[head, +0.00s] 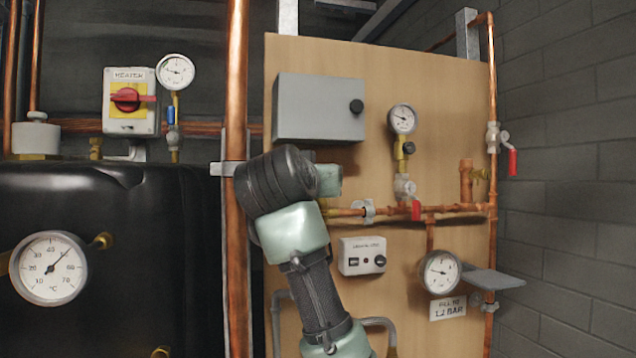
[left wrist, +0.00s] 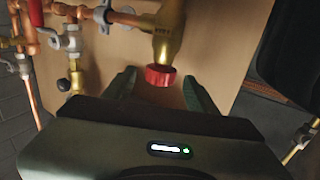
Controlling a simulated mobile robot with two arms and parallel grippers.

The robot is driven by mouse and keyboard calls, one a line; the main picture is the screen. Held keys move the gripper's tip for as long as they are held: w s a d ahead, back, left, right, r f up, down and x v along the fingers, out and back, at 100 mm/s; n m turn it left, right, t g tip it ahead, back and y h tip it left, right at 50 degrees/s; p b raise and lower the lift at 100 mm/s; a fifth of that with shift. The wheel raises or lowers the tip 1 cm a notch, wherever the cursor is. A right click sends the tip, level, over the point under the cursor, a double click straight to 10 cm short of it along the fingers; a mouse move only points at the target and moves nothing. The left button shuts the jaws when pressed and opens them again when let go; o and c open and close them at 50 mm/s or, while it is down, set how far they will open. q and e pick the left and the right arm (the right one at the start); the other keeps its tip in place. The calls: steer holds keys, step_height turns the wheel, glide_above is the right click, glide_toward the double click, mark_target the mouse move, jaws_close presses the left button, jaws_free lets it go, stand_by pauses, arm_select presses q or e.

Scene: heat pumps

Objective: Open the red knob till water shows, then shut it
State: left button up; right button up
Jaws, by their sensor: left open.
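The red knob (left wrist: 160,76) shows in the left wrist view at the end of a brass valve body (left wrist: 168,35) in front of the wooden board. My left gripper (left wrist: 161,88) is open, with one finger on each side of the knob. A gap shows between each finger and the knob. In the head view my left arm hides the knob and its own fingers. The outlet of the valve cannot be made out, and no water is visible. My right gripper is in neither view.
The wooden board (head: 400,290) carries copper pipes, a grey box (head: 320,107), a small control box (head: 362,256) and gauges. A vertical copper pipe (head: 237,60) and black tank (head: 150,220) stand left.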

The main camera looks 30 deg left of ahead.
arm_select(q)
steer(key=b+v, duration=0.2)
steer(key=v, duration=0.5)
steer(key=shift+r, duration=0.1)
steer(key=w+a+n+g+y+p, duration=0.1)
steer(key=w+y+p, duration=0.1)
steer(key=p, duration=0.6)
steer(key=w+a+n+g+y+p, duration=0.1)
steer(key=w+n+y+p, duration=0.1)
steer(key=p, duration=0.6)
steer(key=w+a+n+g+y+p, duration=0.1)
steer(key=w+p, duration=0.3)
steer(key=p, duration=0.4)
steer(key=shift+w+a+g+y, duration=0.15)
steer(key=shift+a+g+y, duration=0.1)
steer(key=shift+g+y, duration=0.25)
steer(key=shift+w+a, duration=0.2)
steer(key=shift+w, duration=0.05)
steer(key=shift+d, duration=0.1)
